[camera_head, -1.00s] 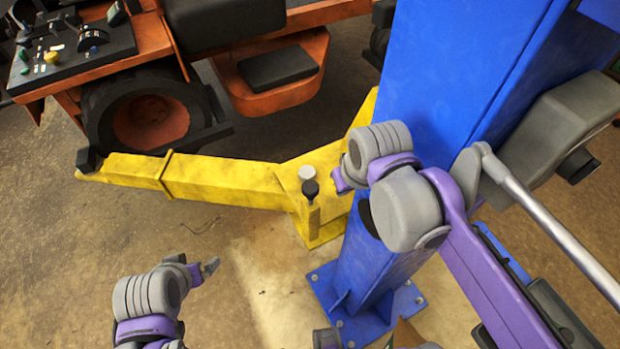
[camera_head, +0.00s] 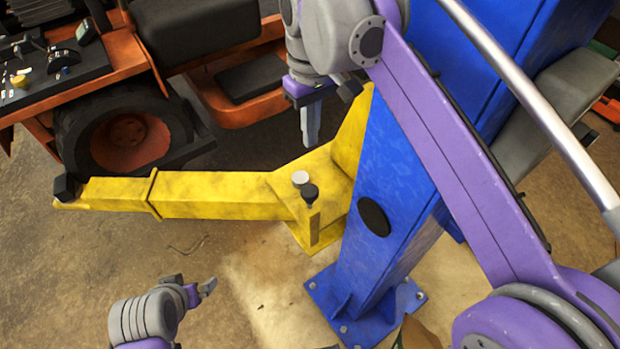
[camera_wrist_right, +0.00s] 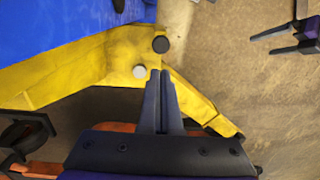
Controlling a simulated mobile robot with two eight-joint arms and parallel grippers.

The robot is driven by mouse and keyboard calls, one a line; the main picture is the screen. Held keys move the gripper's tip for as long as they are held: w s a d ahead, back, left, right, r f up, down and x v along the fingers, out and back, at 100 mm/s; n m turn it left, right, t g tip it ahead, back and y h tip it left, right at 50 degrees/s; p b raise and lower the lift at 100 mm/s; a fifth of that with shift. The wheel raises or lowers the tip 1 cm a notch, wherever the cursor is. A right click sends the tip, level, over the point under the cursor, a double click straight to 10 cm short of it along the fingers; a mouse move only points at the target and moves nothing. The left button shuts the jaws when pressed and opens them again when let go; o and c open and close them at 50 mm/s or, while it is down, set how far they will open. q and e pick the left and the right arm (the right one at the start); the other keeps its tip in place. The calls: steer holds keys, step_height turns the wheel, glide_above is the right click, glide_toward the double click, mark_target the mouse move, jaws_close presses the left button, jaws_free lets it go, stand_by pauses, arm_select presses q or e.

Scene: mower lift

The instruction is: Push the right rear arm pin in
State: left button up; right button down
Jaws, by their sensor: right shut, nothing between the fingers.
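The yellow lift arm (camera_head: 225,196) joins the blue post (camera_head: 385,215) at a yellow bracket. On the bracket stand a round silver-topped pin (camera_head: 300,178) and a black-knobbed pin (camera_head: 310,191); I cannot tell how deep either sits. The right wrist view also shows the silver top (camera_wrist_right: 139,72) and the black knob (camera_wrist_right: 160,45). My right gripper (camera_head: 310,143) is shut and empty, fingers pointing down above the bracket. In its wrist view the fingertips (camera_wrist_right: 160,72) appear just beside the silver top, apparently not touching. My left gripper (camera_head: 191,284) is open and empty at lower left.
An orange mower (camera_head: 240,95) with a black wheel stands behind the yellow arm. The blue post has a bolted base plate (camera_head: 350,325) on the floor.

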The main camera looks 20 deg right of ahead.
mark_target(310, 189)
steer(key=f, duration=0.9)
steer(key=f+b, duration=0.1)
steer(key=f, duration=0.4)
steer(key=shift+s+a, duration=0.15)
steer(key=shift+s, duration=0.1)
arm_select(q)
steer(key=shift+s+f, duration=0.2)
steer(key=shift+f, duration=0.4)
arm_select(e)
step_height(310, 189, down, 4)
steer(key=shift+r+b, duration=0.25)
steer(key=shift+b, duration=0.55)
steer(key=shift+s+f, duration=0.1)
steer(key=shift+f, duration=0.05)
steer(key=shift+s, duration=0.1)
arm_select(q)
steer(key=shift+s+f, duration=0.2)
steer(key=shift+f, duration=0.4)
steer(key=shift+s+f, duration=0.2)
steer(key=shift+f, duration=0.35)
steer(key=shift+r, duration=0.1)
